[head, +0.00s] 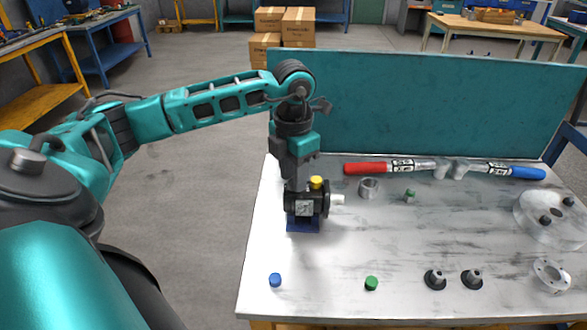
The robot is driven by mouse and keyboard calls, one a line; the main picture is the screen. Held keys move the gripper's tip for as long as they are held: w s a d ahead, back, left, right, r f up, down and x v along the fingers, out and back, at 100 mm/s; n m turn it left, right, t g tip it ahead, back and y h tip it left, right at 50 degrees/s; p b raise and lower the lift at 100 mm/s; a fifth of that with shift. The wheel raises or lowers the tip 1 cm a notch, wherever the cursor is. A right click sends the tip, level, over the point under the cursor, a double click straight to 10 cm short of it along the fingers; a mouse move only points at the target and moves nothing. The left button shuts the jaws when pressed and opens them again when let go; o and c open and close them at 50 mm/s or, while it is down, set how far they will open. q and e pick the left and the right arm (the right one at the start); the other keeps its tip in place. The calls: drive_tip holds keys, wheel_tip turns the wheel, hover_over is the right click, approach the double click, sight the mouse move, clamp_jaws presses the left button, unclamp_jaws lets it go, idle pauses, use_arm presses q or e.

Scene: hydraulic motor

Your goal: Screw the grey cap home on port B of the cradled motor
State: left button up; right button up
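The black motor (299,209) sits in a blue cradle (303,227) at the left of the table, its silver shaft (337,199) pointing right. A yellow cap (316,182) sits on top of it. My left gripper (291,186) points straight down onto the motor's top, just left of the yellow cap. Its dark fingertips blend into the motor, so I cannot tell whether they are open or shut. I cannot make out the grey cap or port B; the gripper covers that spot. My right gripper is not in view.
A blue cap (275,280), a green cap (371,283) and two black fittings (435,281) stand near the front. A metal ring (369,188), red-handled wrench (366,169) and blue-handled wrench (527,173) lie behind. A teal panel (430,110) closes the back.

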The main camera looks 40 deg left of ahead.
use_arm(q)
drive_tip(key=shift+n, duration=0.4)
clamp_jaws()
drive_tip(key=m+b, duration=0.1)
drive_tip(key=m, duration=0.3)
drive_tip(key=shift+f+m, duration=0.1)
drive_tip(key=shift+m, duration=0.9)
drive_tip(key=m+b, duration=0.1)
drive_tip(key=m, duration=0.3)
